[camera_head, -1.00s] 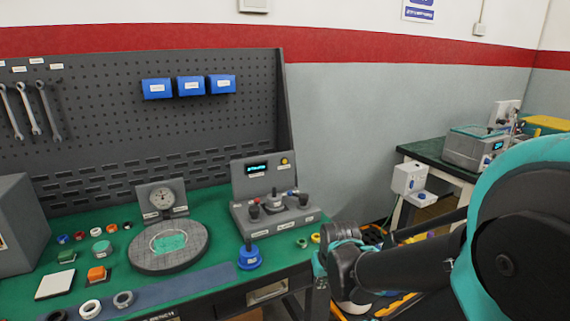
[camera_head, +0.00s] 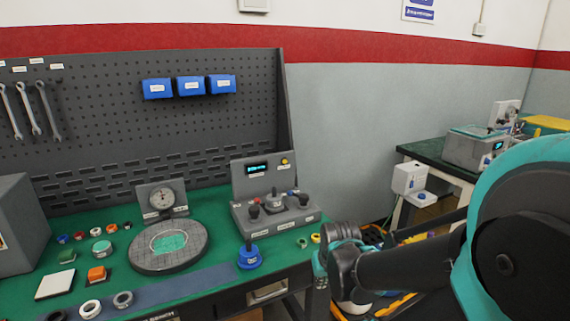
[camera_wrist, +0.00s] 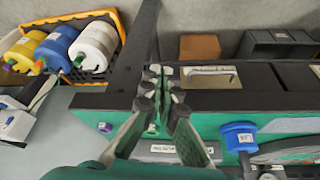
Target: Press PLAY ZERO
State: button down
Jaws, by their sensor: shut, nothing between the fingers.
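A grey device (camera_head: 275,208) stands on the right part of the green bench. It has a lit display (camera_head: 257,168), a yellow button (camera_head: 284,160) on its upright panel, and dark knobs and a small red button on its base. Its labels are too small to read, so I cannot tell which control is PLAY ZERO. A round gauge (camera_head: 162,199) stands behind a dark disc to its left. My gripper (camera_wrist: 160,72) is shut and empty in the wrist view, above the bench's edge. My arm partly hides it in the head view, right of the device and apart from it.
A blue-based tool (camera_head: 249,257) with an upright handle stands at the bench front; it also shows in the wrist view (camera_wrist: 240,137). Small rings and blocks lie at the left. An orange crate (camera_wrist: 112,22) with several canisters is beside the bench.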

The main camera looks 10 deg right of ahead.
aim_at(285, 161)
jog(key=w+r+n+t, duration=0.1)
jog(key=w+r+n, duration=0.3)
jog(key=w, duration=0.8)
jog(key=w+r+n+t, duration=0.2)
jog(key=w+r+n, duration=0.3)
jog(key=w+r, duration=0.3)
jog(key=w+r+n+t+y, duration=0.1)
jog(key=w+r+n, duration=0.3)
jog(key=w, duration=1.1)
jog(key=shift+w+r+n+t, duration=0.3)
jog(key=shift+w+r+t, duration=0.1)
jog(key=shift+r, duration=0.55)
jog(key=shift+a, duration=0.1)
jog(key=shift+w+a, duration=0.45)
jog(key=shift+w, duration=0.95)
jog(key=shift+w+a, duration=0.4)
jog(key=shift+w, duration=0.95)
jog(key=shift+w+a, duration=0.45)
jog(key=shift+w, duration=0.95)
jog(key=shift+w, duration=0.1)
jog(key=shift+w+a, duration=0.15)
jog(key=shift+w, duration=0.15)
